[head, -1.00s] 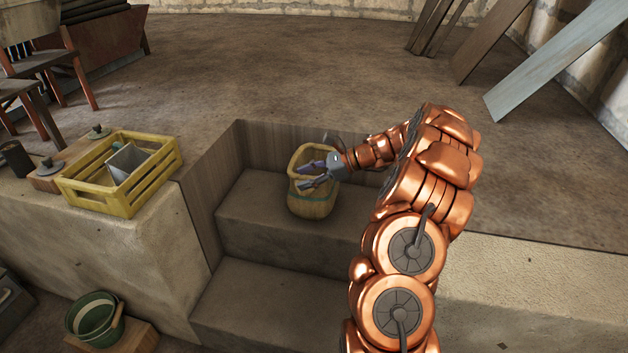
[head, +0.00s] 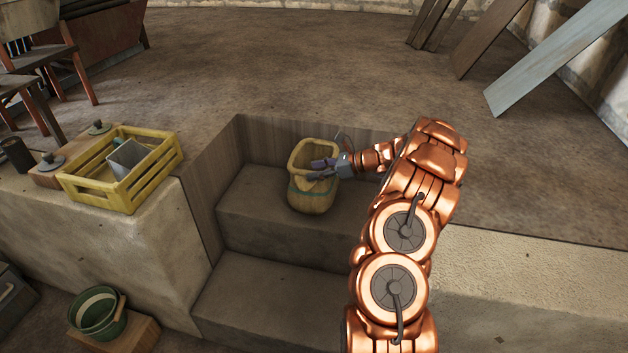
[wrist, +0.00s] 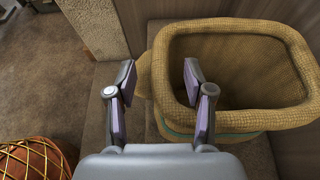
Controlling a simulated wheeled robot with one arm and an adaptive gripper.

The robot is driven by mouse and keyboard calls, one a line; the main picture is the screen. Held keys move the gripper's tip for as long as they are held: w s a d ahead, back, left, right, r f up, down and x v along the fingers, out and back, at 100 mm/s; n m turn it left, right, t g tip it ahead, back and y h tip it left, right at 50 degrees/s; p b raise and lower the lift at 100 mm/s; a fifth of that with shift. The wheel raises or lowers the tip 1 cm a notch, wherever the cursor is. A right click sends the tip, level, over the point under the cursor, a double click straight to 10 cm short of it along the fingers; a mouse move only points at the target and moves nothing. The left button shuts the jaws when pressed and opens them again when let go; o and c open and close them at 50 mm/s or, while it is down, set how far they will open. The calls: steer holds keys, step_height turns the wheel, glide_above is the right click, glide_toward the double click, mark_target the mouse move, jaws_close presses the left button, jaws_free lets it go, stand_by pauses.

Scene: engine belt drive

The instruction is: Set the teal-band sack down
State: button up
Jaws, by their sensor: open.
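The teal-band sack (head: 314,199) is a tan woven sack with an open mouth. It stands upright on the upper step (head: 256,205), near the recess's back wall. In the wrist view the sack (wrist: 240,121) fills the right side, its inside looks empty, and part of its teal band shows low down. My gripper (head: 317,169) is open in front of the sack's upper part. I cannot tell whether a finger touches the sack.
A yellow crate (head: 127,197) holding a grey box stands on the ledge at left. A green bucket (head: 97,314) sits on a wooden block below. A lower step (head: 270,300) is bare. The wrist view shows a red-brown object with yellow netting (wrist: 35,160) at lower left.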

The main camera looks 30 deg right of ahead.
steer(key=shift+x, duration=0.75)
jaws_close()
